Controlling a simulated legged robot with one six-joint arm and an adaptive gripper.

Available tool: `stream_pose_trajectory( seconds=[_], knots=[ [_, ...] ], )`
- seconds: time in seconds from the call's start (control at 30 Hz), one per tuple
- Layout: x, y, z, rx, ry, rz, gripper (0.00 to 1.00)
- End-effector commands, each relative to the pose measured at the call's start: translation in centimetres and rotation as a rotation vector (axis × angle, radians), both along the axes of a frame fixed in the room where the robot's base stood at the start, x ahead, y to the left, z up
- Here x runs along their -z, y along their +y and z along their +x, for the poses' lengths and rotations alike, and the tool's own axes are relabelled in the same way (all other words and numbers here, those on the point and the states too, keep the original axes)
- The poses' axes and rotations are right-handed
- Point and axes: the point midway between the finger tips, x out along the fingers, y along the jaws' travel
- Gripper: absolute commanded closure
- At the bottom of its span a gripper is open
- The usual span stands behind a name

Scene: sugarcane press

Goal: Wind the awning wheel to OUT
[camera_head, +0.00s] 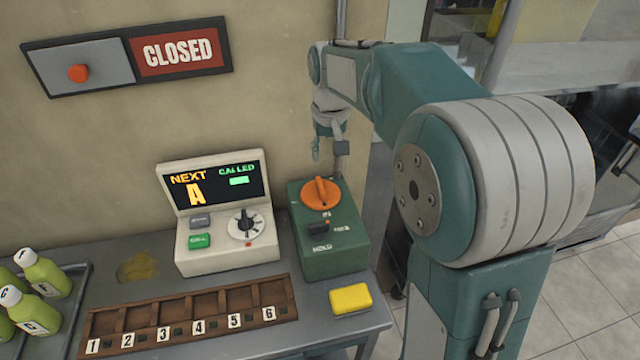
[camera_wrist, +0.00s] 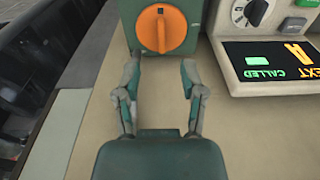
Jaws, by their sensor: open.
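The awning wheel is an orange round knob with a raised grip bar (camera_head: 321,193), on top of a green box (camera_head: 335,251) at the right end of the counter. The word IN shows by the wheel, and a dark switch with a HOLD label sits lower on the box. The wheel also shows at the top of the wrist view (camera_wrist: 161,28). My gripper (camera_head: 328,150) is just behind and above the box in the head view. In the wrist view my gripper (camera_wrist: 160,72) is open and empty, its fingertips apart from the wheel. No OUT mark is legible.
A white console (camera_head: 224,215) with a lit NEXT A screen and dial stands left of the box. A yellow sponge-like block (camera_head: 350,299), a numbered wooden rack (camera_head: 190,318) and green bottles (camera_head: 45,275) are on the counter. A CLOSED sign (camera_head: 180,52) hangs on the wall.

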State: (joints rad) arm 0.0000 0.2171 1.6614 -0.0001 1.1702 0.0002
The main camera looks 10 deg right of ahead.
Motion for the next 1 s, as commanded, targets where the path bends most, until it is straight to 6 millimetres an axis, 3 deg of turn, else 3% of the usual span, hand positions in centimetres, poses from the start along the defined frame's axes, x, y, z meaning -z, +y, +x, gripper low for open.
stream_pose_trajectory(
  seconds=[0.1,0.3,0.57,1.0],
  knots=[
    [2.1,0.0,2.7,0.000,0.045,0.000,0.47],
    [4.3,0.0,5.1,0.000,0.087,0.000,0.47],
    [6.2,0.0,5.4,0.000,0.096,0.000,0.47],
    [13.8,0.0,5.3,0.000,0.096,0.000,0.47]
  ],
)
